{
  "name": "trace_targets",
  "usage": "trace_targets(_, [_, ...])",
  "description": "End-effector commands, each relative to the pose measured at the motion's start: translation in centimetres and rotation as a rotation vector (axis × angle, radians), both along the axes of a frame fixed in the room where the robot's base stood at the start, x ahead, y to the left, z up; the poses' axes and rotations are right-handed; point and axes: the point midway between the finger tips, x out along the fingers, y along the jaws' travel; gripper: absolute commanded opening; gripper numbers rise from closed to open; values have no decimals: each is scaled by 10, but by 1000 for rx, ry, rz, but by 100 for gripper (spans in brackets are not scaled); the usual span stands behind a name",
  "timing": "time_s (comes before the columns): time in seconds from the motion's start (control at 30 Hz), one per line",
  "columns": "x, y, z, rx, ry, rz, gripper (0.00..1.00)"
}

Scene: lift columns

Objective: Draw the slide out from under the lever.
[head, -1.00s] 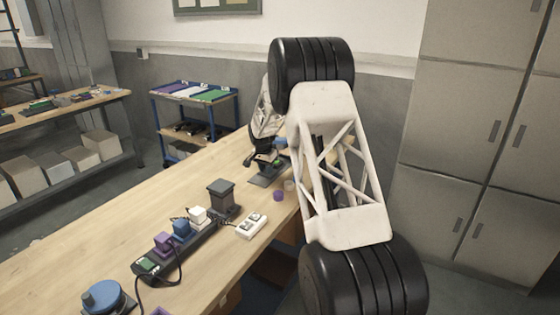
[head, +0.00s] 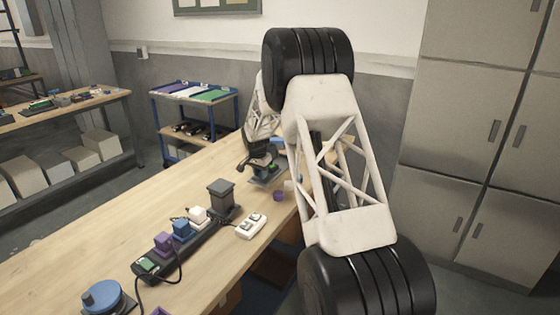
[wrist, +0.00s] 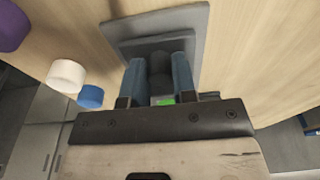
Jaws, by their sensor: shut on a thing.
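My gripper (wrist: 158,82) points at a grey stepped plate (wrist: 203,22) on the bench in the wrist view. Its two blue-grey fingers stand on either side of a dark grey rounded piece (wrist: 159,62) and are shut on it. A small green patch (wrist: 165,101) shows between the finger bases. I cannot tell which part is the slide and which is the lever. In the head view, my gripper (head: 257,163) is low over the dark plate (head: 268,180) at the bench's far end; the contact there is too small to make out.
Purple (wrist: 12,25), white (wrist: 66,76) and blue (wrist: 90,97) round pieces lie left of the plate, near the bench edge. In the head view, a white switch box (head: 251,226), a dark block (head: 221,194) and a strip with coloured cubes (head: 165,256) stand nearer.

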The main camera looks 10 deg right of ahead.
Motion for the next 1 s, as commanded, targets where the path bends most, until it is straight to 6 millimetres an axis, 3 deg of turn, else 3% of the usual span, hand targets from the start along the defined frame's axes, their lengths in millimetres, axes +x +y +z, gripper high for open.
trace_targets(0.1, [0, 1, 1, 0, -1, 0, 10])
trace_targets(0.13, [0, 1, 1, 0, -1, 0, 27])
trace_targets(0.3, [0, 1, 1, 0, -1, 0, 49])
trace_targets(0.67, [0, 0, 2, 0, -1, 0, 49])
trace_targets(1.0, [0, 0, 17, 0, 0, 0, 49])
